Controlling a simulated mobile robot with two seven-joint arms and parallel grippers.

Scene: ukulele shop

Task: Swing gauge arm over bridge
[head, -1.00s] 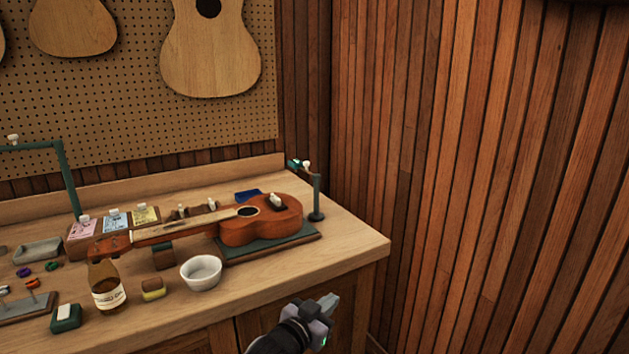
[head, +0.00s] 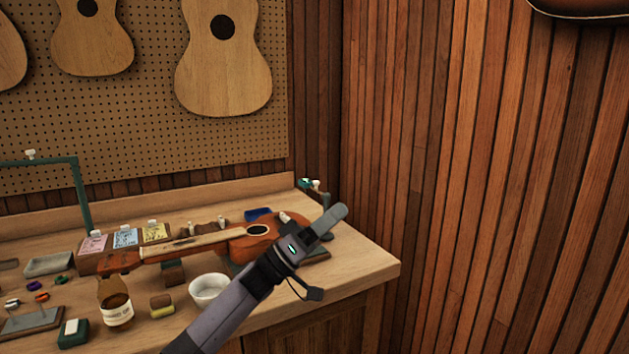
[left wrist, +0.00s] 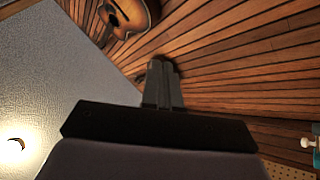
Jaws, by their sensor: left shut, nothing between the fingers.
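The ukulele (head: 262,232) lies on a dark green mat at the right end of the bench. Its pale bridge piece (head: 285,217) shows just left of my gripper. The gauge arm (head: 305,184) is a short green piece with a white knob, on a dark post at the back right corner. It points back and left, away from the bridge. My left gripper (head: 331,219) is shut and empty, in front of the post, hiding part of it and of the ukulele's body. In the left wrist view a green and white piece (left wrist: 312,143), likely the gauge arm, shows at the right edge.
A white bowl (head: 208,289), a labelled bottle (head: 115,302) and small blocks stand in front of the ukulele's neck. A green frame (head: 80,195) rises at the left. Wood-slat wall (head: 460,200) borders the bench's right end.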

